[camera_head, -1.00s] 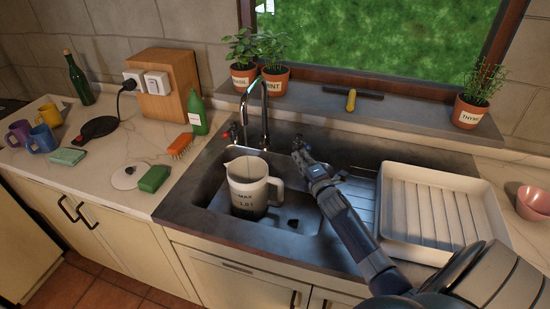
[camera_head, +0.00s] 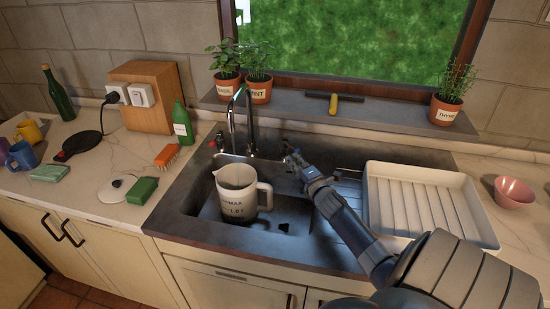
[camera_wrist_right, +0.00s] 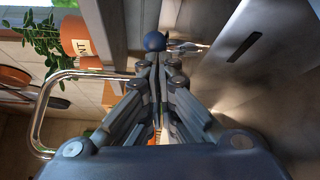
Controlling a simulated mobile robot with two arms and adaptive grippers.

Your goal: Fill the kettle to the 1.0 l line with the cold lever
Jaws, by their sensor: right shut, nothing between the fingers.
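The kettle (camera_head: 237,200), a pale jug with a spout, handle and dark MAX and litre markings, stands upright in the sink basin below the chrome tap (camera_head: 249,125). I cannot make out its water level or any stream. My right gripper (camera_head: 291,157) is shut and empty, just right of the tap. In the right wrist view, the closed fingertips (camera_wrist_right: 154,58) are right at the blue knob (camera_wrist_right: 155,41) of the cold lever; I cannot tell whether they touch it. The tap's spout (camera_wrist_right: 44,112) shows at left there. My left gripper is out of view.
A red knob (camera_head: 219,138) is left of the tap. A white drying tray (camera_head: 481,233) lies right of the basin. Potted herbs (camera_head: 257,88) and a squeegee (camera_head: 333,103) are on the sill. A green bottle (camera_head: 181,125), brush (camera_head: 167,155) and sponge (camera_head: 142,190) are left of the sink.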

